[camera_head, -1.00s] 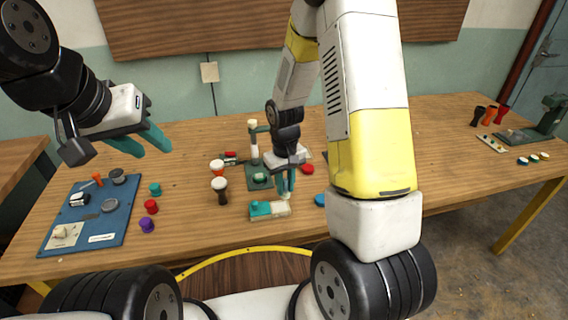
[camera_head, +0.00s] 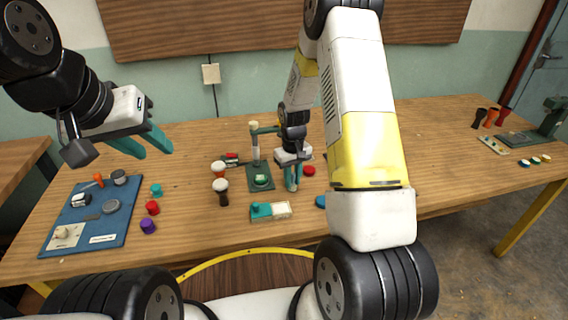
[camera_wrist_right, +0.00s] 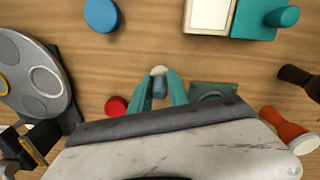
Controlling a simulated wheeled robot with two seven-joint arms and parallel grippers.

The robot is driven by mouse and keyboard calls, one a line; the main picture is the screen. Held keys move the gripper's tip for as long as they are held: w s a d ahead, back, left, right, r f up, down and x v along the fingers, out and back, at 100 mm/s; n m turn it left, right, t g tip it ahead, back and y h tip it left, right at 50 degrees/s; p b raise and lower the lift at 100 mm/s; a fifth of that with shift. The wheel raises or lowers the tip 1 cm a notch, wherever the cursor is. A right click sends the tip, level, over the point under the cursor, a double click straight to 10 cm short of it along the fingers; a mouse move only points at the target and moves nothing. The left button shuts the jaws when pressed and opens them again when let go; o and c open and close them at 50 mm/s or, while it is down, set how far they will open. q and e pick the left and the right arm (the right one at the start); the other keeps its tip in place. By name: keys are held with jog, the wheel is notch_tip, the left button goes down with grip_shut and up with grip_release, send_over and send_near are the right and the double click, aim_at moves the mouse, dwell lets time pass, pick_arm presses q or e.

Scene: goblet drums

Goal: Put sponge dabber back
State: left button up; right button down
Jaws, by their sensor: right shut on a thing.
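The sponge dabber shows in the right wrist view as a small grey-blue body with a cream tip (camera_wrist_right: 159,71). It stands between the teal fingers of my right gripper (camera_wrist_right: 160,90), which is shut on it. In the head view my right gripper (camera_head: 292,184) is above the table, just right of the green press; the dabber is hardly visible there. My left gripper (camera_head: 145,146) is open and empty, raised above the blue board (camera_head: 118,222) at the left. On the board's near left corner is a cream pad (camera_head: 66,237) with a small pale object on it.
A teal box with a cream pad (camera_head: 271,211) lies nearer the front edge. The green press (camera_head: 261,177), red disc (camera_head: 308,171), blue disc (camera_head: 321,201) and goblet drums (camera_head: 221,190) stand around my right gripper. Red (camera_head: 152,207), purple (camera_head: 148,226) and teal pieces sit beside the board.

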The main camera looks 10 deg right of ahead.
jog(key=c, duration=1.2)
grip_release()
jog(key=shift+f, duration=0.1)
jog(key=shift+c, duration=0.2)
notch_tip(320, 180, up, 12)
jog(key=shift+f, duration=0.1)
jog(key=s+a+r+m+t+y, duration=0.1)
jog(key=s+r+t, duration=0.1)
jog(key=s+r, duration=0.7)
jog(key=s+r+m+t+y, duration=0.1)
jog(key=s+r+t, duration=0.1)
jog(key=s+r, duration=0.65)
jog(key=s+a+r+t, duration=0.1)
jog(key=s+r+t, duration=0.1)
jog(key=s+r, duration=0.3)
jog(key=shift+s+m, duration=0.4)
jog(key=shift+s, duration=0.5)
